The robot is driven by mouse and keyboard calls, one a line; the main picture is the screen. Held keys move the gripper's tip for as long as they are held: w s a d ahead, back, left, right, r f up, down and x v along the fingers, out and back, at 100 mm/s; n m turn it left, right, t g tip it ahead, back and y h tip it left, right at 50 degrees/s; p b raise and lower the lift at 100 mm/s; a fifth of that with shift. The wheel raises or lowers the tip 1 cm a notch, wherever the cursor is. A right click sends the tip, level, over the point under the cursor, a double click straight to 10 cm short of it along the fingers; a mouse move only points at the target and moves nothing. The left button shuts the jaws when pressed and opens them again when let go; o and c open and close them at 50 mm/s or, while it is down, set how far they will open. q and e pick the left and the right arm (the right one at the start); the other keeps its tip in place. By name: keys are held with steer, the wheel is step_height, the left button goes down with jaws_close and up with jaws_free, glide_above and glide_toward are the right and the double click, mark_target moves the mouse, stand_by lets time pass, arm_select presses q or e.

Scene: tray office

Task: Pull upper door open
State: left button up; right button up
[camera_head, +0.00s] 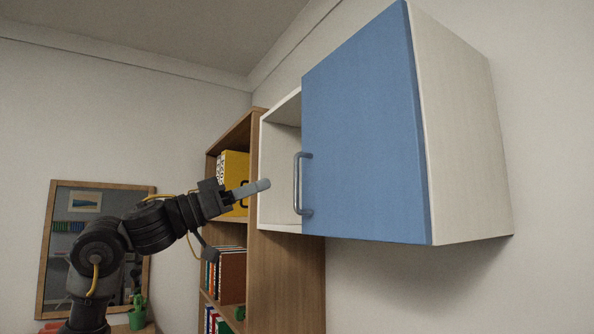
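The upper door (362,130) is a flat blue panel on a white wall cabinet (465,130) at the right. A grey vertical bar handle (297,184) stands at its left edge. Left of the door, part of the cabinet's pale inside shows; I cannot tell whether the door is ajar. My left gripper (262,187) points right toward the handle, with a small gap between them in the picture. Its grey fingers are seen side-on and overlap, so their opening is hidden. It holds nothing that I can see. My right gripper is not in view.
A wooden bookshelf (280,270) with a yellow binder (235,165) and several books (232,275) stands behind my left arm. A wood-framed mirror (62,225) and a small green cactus (137,312) are at the lower left. The space below the cabinet looks clear.

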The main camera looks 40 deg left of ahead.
mark_target(296, 205)
arm_select(q)
steer(key=p+x, duration=0.4)
steer(key=x, duration=0.5)
steer(key=shift+w+d, duration=0.1)
steer(key=shift+w, duration=0.05)
jaws_close()
